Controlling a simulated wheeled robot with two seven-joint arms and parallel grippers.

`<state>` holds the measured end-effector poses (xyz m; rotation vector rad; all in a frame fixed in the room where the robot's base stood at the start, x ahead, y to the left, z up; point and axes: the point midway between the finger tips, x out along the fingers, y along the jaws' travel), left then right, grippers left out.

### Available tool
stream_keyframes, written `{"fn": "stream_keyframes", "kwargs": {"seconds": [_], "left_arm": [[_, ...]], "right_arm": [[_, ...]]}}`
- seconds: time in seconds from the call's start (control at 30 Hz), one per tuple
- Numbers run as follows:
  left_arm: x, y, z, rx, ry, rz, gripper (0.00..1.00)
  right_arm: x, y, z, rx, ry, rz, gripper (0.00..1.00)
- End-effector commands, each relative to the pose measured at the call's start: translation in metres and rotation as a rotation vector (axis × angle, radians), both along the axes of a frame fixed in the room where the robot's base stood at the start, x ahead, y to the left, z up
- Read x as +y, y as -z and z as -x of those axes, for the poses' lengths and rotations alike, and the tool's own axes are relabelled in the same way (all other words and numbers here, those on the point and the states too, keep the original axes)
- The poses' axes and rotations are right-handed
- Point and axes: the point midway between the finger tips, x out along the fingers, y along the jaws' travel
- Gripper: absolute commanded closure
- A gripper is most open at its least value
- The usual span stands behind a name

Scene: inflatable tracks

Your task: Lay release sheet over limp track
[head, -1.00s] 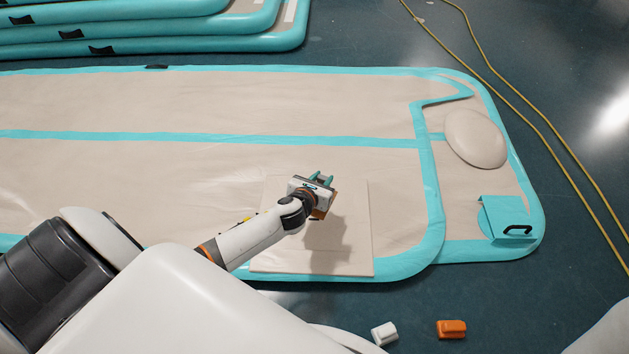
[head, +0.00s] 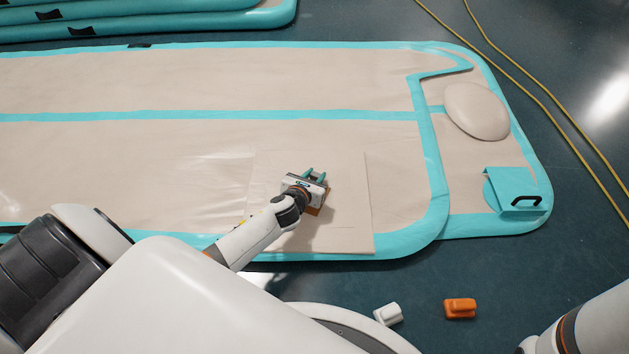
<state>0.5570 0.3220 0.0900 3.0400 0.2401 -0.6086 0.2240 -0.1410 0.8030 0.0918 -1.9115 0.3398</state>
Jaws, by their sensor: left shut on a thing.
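The limp track (head: 120,170) is a long beige mat with turquoise edges, lying flat on the floor. A pale square sheet (head: 345,225), which looks like the release sheet, lies flat on its near right part and reaches the turquoise near border. Whether that thing touches the sheet I cannot tell. My right arm shows at the lower right; its gripper is out of view.
A rounded beige pad (head: 477,110) and a turquoise flap with a black handle (head: 515,190) lie at the track's right end. An orange block (head: 460,308) and a white block (head: 388,314) are on the floor in front. Yellow cords (head: 520,75) run at right.

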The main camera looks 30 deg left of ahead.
Motion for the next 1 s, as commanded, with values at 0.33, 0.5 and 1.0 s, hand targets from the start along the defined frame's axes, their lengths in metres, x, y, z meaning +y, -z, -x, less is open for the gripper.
{"fn": "stream_keyframes", "kwargs": {"seconds": [0.33, 0.5, 1.0], "left_arm": [[0.0, 0.003, 0.0, -0.001, 0.0, -0.001, 0.93], [0.0, 0.002, 0.0, -0.001, 0.0, -0.001, 0.5], [-0.004, -0.015, 0.022, 0.003, 0.001, 0.001, 0.5]], "right_arm": [[0.0, 0.002, 0.0, -0.001, 0.0, 0.001, 0.17], [0.0, 0.001, 0.0, -0.001, 0.0, 0.001, 0.17], [0.0, -0.021, 0.0, -0.001, 0.0, 0.001, 0.17]]}}
